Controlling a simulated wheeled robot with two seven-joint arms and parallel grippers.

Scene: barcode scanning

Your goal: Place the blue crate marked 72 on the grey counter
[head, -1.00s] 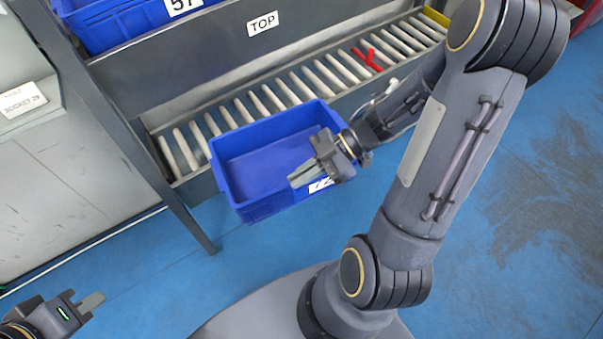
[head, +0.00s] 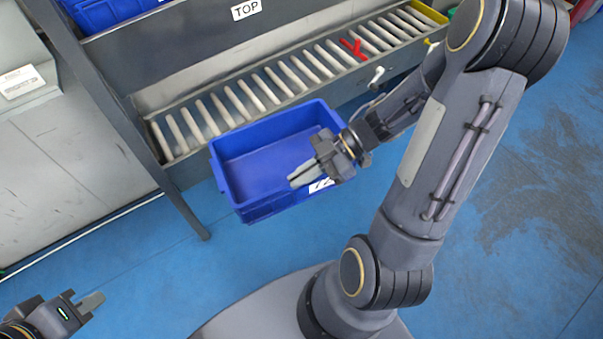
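The blue crate (head: 238,183) is empty and hangs in front of the roller rack, above the blue floor. Its white label (head: 321,185) is partly hidden by my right gripper, so the number is not fully readable. My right gripper (head: 303,175) is at the crate's front right wall and appears shut on it; the exact contact is hidden. My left gripper (head: 90,303) is at the bottom left corner, apart from everything; its finger gap cannot be made out. No surface is clearly identifiable as the grey counter.
A grey roller rack (head: 235,105) stands behind the crate, with a red piece (head: 352,48) on its rollers and a leg (head: 185,212) at the left. Another blue crate (head: 105,12) sits on its upper level. A grey unit (head: 75,150) stands at left. Blue floor is clear at right.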

